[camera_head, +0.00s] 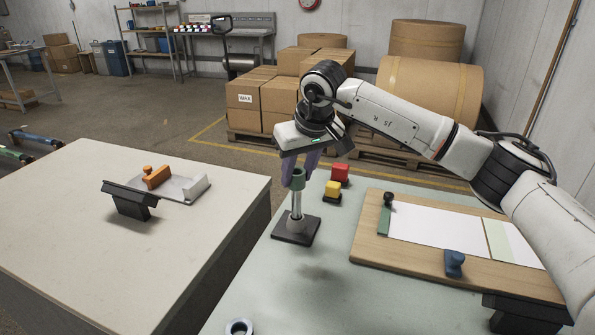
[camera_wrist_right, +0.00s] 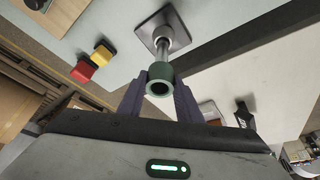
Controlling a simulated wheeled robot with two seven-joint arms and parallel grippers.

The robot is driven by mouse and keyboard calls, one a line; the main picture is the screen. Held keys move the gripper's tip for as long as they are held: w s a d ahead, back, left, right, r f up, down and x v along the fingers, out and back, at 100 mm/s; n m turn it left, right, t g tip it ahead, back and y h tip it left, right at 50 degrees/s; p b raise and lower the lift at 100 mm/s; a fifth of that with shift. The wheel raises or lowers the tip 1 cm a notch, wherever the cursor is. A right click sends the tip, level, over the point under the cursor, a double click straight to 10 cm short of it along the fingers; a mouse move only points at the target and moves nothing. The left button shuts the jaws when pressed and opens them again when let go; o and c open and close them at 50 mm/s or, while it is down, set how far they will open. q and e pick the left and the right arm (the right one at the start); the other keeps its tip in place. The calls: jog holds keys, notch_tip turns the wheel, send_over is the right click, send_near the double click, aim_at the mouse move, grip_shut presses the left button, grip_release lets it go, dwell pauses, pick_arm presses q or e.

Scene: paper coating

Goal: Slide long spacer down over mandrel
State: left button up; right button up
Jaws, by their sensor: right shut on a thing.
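The long spacer is a green tube (camera_head: 298,179), also seen end-on with its dark bore in the right wrist view (camera_wrist_right: 160,82). My right gripper (camera_head: 299,172) is shut on it, with purple fingers on either side (camera_wrist_right: 160,92). The mandrel (camera_head: 296,204) is a shiny upright rod on a dark square base (camera_head: 296,238), with a grey collar at its foot. It also shows in the wrist view (camera_wrist_right: 174,38). The spacer is in line with the mandrel at its upper end. I cannot tell how far the rod enters the bore. My left gripper is not in view.
Red (camera_head: 340,173) and yellow (camera_head: 332,190) blocks stand just right of the mandrel. A wooden board (camera_head: 370,245) with white sheets lies further right. A pale ring (camera_head: 239,327) lies at the front edge. A separate table (camera_head: 90,270) on the left holds a tray (camera_head: 185,190).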

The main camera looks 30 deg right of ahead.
jog(key=shift+f+b, duration=0.35)
jog(key=shift+f, duration=0.4)
jog(key=o, duration=1.2)
jog(key=shift+c, duration=0.2)
jog(key=shift+r, duration=0.1)
jog(key=v, duration=1)
jog(key=shift+b, duration=0.4)
jog(key=shift+s, duration=0.15)
